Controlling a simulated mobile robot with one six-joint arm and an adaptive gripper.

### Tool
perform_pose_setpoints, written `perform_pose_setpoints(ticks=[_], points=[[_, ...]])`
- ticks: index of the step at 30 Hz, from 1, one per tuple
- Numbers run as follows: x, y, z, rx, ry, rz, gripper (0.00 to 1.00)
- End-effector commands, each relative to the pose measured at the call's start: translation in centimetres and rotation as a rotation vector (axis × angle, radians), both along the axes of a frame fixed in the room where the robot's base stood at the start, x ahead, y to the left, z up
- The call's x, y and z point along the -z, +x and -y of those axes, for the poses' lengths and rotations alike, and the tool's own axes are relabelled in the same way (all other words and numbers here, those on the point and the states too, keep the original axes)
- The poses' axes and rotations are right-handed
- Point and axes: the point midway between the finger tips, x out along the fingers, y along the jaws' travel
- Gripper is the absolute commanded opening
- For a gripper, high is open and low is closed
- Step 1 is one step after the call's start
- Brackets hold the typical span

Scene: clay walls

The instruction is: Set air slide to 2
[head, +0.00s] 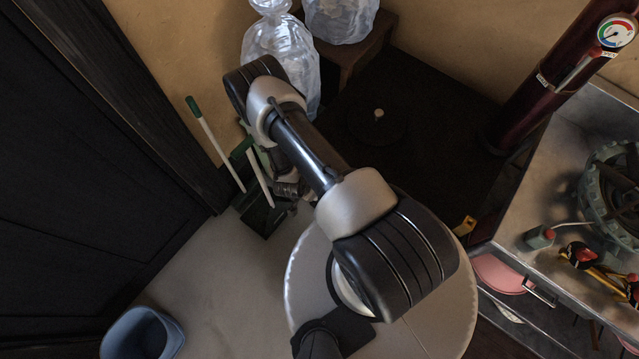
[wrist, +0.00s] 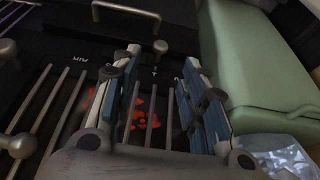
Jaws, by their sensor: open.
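In the wrist view a dark stove front (wrist: 95,25) has pale markings and metal fittings. A small round metal knob (wrist: 160,46) stands beside faint marks just beyond my fingertips; it may be the air slide's knob, but I cannot tell for sure. The marks are too small and blurred to read its setting. My gripper (wrist: 161,68) is open, its two blue-padded fingers apart with nothing held between them. The knob shows in the gap between the fingertips, and I cannot tell whether they touch it. In the head view my arm hides most of the gripper.
Red glowing patches (wrist: 140,110) show behind metal bars under my fingers. A green box-like body (wrist: 255,65) stands close on the right, with clear plastic (wrist: 285,160) below it. In the head view, a bench (head: 545,190) is at right and a blue bin (head: 142,335) at lower left.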

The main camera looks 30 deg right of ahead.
Motion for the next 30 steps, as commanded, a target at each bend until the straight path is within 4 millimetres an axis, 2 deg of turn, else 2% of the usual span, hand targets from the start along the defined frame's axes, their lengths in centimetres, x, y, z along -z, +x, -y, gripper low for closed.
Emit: perform_pose_setpoints(ticks=[1,6,12,18,26,30], points=[[1.5,0.1,0.5,0.003,0.0,-0.001,0.4],[4.9,0.6,1.8,0.002,0.001,0.0,0.4],[7.7,1.0,2.9,0.0,0.0,0.0,0.4],[8.8,1.3,3.4,-0.001,0.0,0.0,0.4],[8.9,1.3,3.5,-0.002,0.001,-0.001,0.4],[8.9,1.3,3.5,-0.002,0.001,-0.001,0.33]])
